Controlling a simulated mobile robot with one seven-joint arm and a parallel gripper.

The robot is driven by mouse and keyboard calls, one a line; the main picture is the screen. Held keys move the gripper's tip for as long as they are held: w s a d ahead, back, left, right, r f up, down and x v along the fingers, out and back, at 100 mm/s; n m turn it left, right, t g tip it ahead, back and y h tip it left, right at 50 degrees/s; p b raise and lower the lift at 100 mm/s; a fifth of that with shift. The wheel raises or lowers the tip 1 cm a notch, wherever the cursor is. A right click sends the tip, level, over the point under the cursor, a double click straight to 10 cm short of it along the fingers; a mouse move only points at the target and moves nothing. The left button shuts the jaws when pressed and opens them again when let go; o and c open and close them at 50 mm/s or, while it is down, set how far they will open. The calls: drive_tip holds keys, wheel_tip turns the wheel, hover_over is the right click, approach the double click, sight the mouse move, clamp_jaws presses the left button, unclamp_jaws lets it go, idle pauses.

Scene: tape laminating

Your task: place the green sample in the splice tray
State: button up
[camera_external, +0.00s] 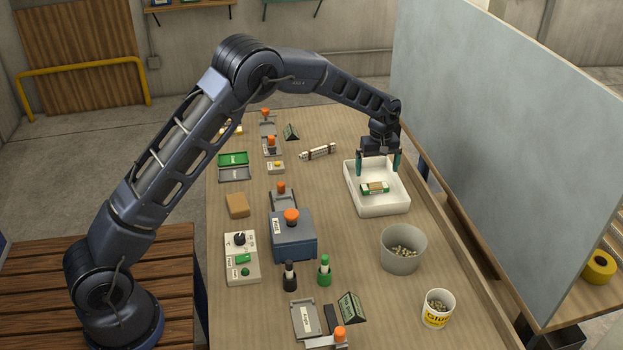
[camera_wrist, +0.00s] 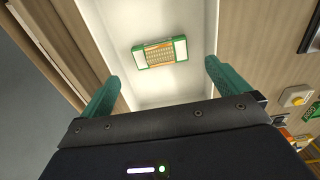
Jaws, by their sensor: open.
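A green sample (camera_external: 375,188) with white ends and a tan patterned middle lies flat in a white tray (camera_external: 402,207). The sample also shows in the wrist view (camera_wrist: 160,52), lying slightly tilted on the floor of the white tray (camera_wrist: 170,92). My gripper (camera_external: 379,170) is open and empty above the tray, its teal fingers spread apart. In the wrist view my gripper's fingers (camera_wrist: 162,74) stand to either side of the sample and do not touch it. I cannot tell from the pictures which tray is the splice tray; a grey tray (camera_external: 234,174) with a green part lies at the left.
A blue-grey machine (camera_external: 293,238) stands mid-table. Several bottles and devices fill the left side. A tall grey panel (camera_external: 510,130) rises at the right.

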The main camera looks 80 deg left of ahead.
sight(375, 184)
drive_tip(key=s+d+r+m+t, duration=0.15)
drive_tip(key=s+d+r, duration=0.35)
drive_tip(key=r, duration=0.5)
drive_tip(key=s+d+r+m, duration=0.3)
drive_tip(key=d+r, duration=0.5)
drive_tip(key=r, duration=0.3)
drive_tip(key=s+d+r+m, duration=0.4)
drive_tip(key=s+d+r, duration=0.4)
drive_tip(key=s+d, duration=0.35)
drive_tip(key=s+d+r+m+t, duration=0.15)
drive_tip(key=s+d, duration=0.25)
drive_tip(key=s, duration=0.4)
drive_tip(key=s+d+r+m, duration=0.1)
drive_tip(key=s+d+m, duration=0.25)
drive_tip(key=s, duration=0.35)
drive_tip(key=s+d+f+m, duration=0.2)
drive_tip(key=s+d, duration=0.1)
drive_tip(key=s, duration=0.5)
drive_tip(key=s+d+f+m+t, duration=0.1)
drive_tip(key=s+d+f+m, duration=0.1)
drive_tip(key=s, duration=0.7)
drive_tip(key=shift+d+f+t, duration=0.3)
drive_tip(key=shift+d, duration=0.15)
